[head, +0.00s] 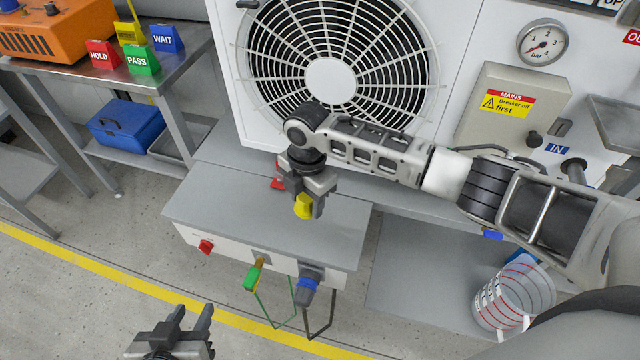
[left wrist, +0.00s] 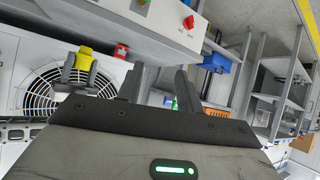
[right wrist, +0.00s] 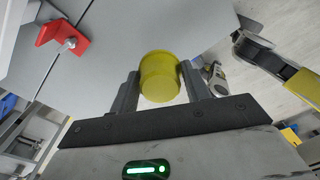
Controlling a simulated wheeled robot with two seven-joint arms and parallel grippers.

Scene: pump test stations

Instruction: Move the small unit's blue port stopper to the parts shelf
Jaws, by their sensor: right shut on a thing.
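The small unit (head: 225,205) is a low grey box on the bench in front of the fan. My right gripper (head: 305,205) is shut on a yellow cylindrical piece (right wrist: 160,77) above the unit's top; the piece also shows in the left wrist view (left wrist: 84,56). My left gripper (head: 184,325) is open and empty, low in front of the unit. I cannot tell which surface is the parts shelf.
A large fan unit (head: 245,130) stands behind. A side table (head: 165,62) holds coloured signs, with a blue case (head: 125,125) below. Floor at lower left is free.

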